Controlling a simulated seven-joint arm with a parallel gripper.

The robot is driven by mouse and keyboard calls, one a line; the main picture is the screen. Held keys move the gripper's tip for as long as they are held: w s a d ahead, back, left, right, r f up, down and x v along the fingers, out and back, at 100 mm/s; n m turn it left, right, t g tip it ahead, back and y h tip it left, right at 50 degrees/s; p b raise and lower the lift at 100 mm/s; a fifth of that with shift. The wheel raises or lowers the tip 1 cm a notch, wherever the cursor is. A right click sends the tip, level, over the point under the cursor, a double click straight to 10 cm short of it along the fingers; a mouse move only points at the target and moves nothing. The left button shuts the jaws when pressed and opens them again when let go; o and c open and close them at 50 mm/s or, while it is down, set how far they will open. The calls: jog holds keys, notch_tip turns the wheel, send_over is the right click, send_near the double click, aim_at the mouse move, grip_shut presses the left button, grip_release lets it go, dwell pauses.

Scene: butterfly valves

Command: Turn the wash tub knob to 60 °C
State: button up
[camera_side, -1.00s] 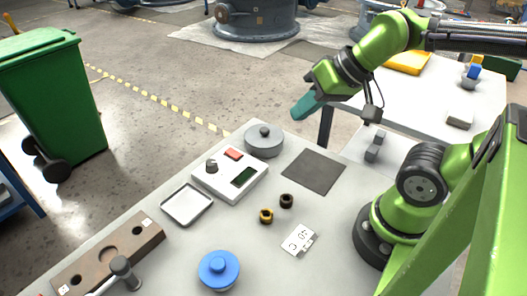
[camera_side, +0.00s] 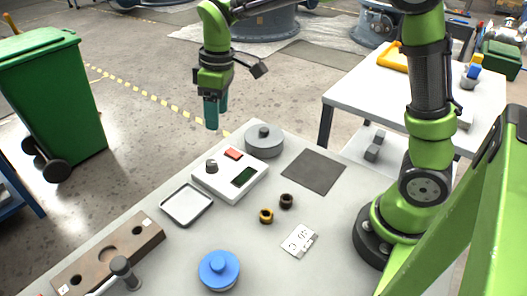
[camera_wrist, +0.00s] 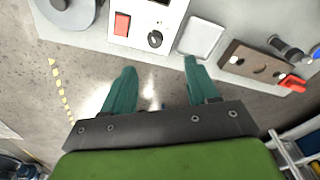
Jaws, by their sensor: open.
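A white control box (camera_side: 222,188) on the grey table carries a dark round knob (camera_side: 211,166), a red button (camera_side: 233,154) and a dark display (camera_side: 243,177). In the wrist view the knob (camera_wrist: 155,39) is black with a pale mark; its setting is too small to read. A grey lidded tub (camera_side: 264,148) stands beside the box. My gripper (camera_side: 212,127) points down, raised above and beyond the knob in the side view. In the wrist view my gripper (camera_wrist: 160,64) has its teal fingers apart and empty, with the knob just past the tips.
A white tray (camera_side: 186,220) and a brown block with holes (camera_side: 100,262) lie to the left. A blue lidded pot (camera_side: 219,271), two small rings, a printed card (camera_side: 299,241) and a dark mat (camera_side: 314,171) are on the table. A green bin (camera_side: 55,105) stands on the floor.

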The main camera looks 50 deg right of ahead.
jog(key=w+a+f+n, duration=0.1)
jog(key=w+n, duration=0.2)
jog(key=w, duration=0.1)
jog(key=n+g, duration=0.1)
jog(key=n, duration=0.2)
send_near(210, 162)
jog(key=shift+h, duration=0.3)
jog(key=f, duration=0.9)
jog(key=shift+s+a, duration=0.1)
jog(key=shift+a, duration=0.15)
jog(key=shift+r, duration=0.1)
jog(key=c, duration=1)
jog(key=shift+m, duration=0.3)
jog(key=shift+c, duration=0.2)
